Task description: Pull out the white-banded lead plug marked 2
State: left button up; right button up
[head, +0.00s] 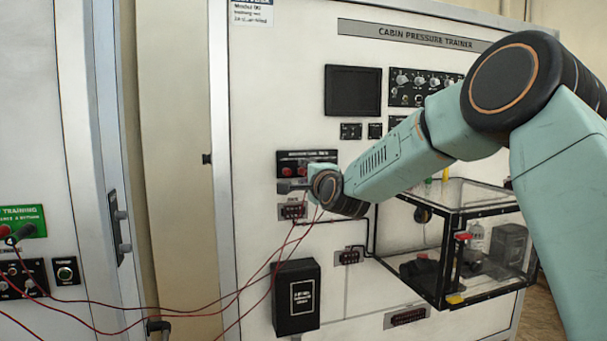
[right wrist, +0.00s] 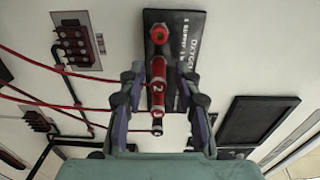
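In the right wrist view a red lead plug marked 2 (right wrist: 158,84) stands in a row on a black panel (right wrist: 186,22) lettered OXYGEN. A red plug marked 3 (right wrist: 157,104) is just below it, and a red knob or socket (right wrist: 158,34) is above. My right gripper (right wrist: 159,92) is open, with one finger on each side of the numbered plugs; gaps show between fingers and plugs. In the head view my right gripper (head: 293,187) is at the front of this small panel (head: 307,157) and hides its lower part. My left gripper is not in view.
Thin red leads (head: 268,262) droop from the panel toward the left cabinet. A black box (head: 296,298) is mounted below. A clear, black-framed case (head: 460,240) juts out at the right, under my right arm. A socket block (right wrist: 76,38) sits left in the wrist view.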

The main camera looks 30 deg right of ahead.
jog(key=shift+d, duration=0.4)
jog(key=shift+w+a+f, duration=0.1)
jog(key=shift+f, duration=0.1)
jog(key=shift+a+b, duration=0.25)
jog(key=shift+b, duration=0.15)
jog(key=shift+s+r, duration=0.1)
jog(key=shift+s, duration=0.1)
jog(key=shift+d, duration=0.15)
jog(key=shift+d, duration=0.15)
jog(key=shift+c, duration=1.3)
jog(key=shift+w, duration=0.1)
grip_shut()
